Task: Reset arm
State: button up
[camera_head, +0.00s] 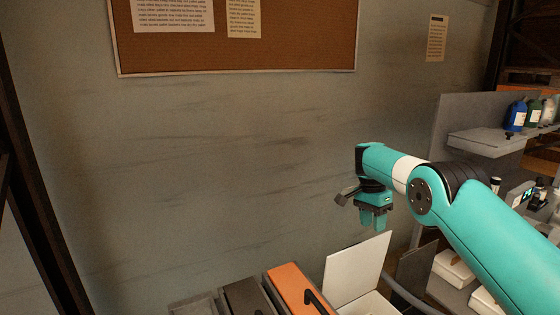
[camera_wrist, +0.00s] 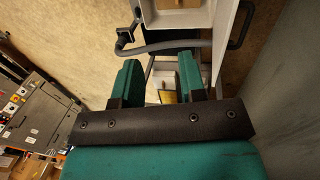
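My gripper (camera_head: 374,216) hangs at the end of my teal arm, pointing down, in front of the grey wall in the head view. In the wrist view my gripper (camera_wrist: 163,84) shows two teal fingers spread apart with a clear gap between them. It is open and nothing is held. Below it is an open white lid or box (camera_head: 358,268) beside an orange-topped bin. The gripper is above and apart from these.
An orange-topped bin (camera_head: 299,287) with a black handle stands low in front of the wall. A shelf (camera_head: 487,140) with bottles (camera_head: 516,117) is at the right. White trays (camera_head: 455,268) sit low at the right. A grey control panel (camera_wrist: 32,112) is at the left in the wrist view.

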jog(key=s+a+r+n+t+b, duration=0.1)
jog(key=s+a+r+n+b, duration=0.15)
jog(key=s+r+n, duration=0.35)
jog(key=s+a+r+n+t+b, duration=0.1)
jog(key=s+a+r+n, duration=0.25)
jog(key=s+r, duration=0.35)
jog(key=s+a+f+n+y+b, duration=0.1)
jog(key=s+n, duration=0.4)
jog(key=s, duration=1)
jog(key=s+a+f+n+y+b, duration=0.1)
jog(key=s+a+n+y, duration=0.3)
jog(key=s, duration=1.1)
jog(key=shift+s+f+n, duration=0.35)
jog(key=shift+f+n, duration=0.05)
jog(key=shift+n, duration=0.05)
jog(key=shift+d, duration=0.1)
